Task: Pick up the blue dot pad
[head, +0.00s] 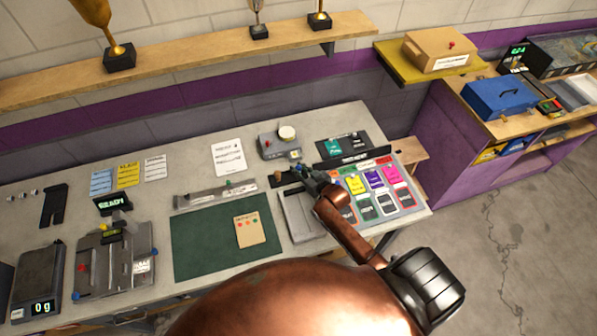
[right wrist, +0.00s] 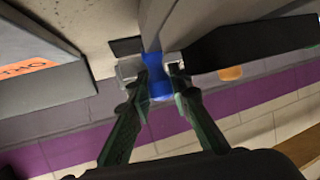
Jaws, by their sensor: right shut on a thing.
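My right gripper (head: 298,174) is over the back right part of the long grey bench, beside a grey tray. In the right wrist view, the fingertips of this gripper (right wrist: 160,82) are shut on a small blue piece, which looks like the blue dot pad (right wrist: 158,89). In the head view the gripper and arm mostly hide what it holds. I cannot tell whether the pad is clear of the surface. My left gripper is out of view.
A small grey device with a round knob (head: 287,132) stands just behind the gripper. A rack of coloured cards (head: 376,190) is to the right. A green mat (head: 205,245) with a tan card (head: 250,230) lies to the left. A shelf (head: 190,62) runs along the wall.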

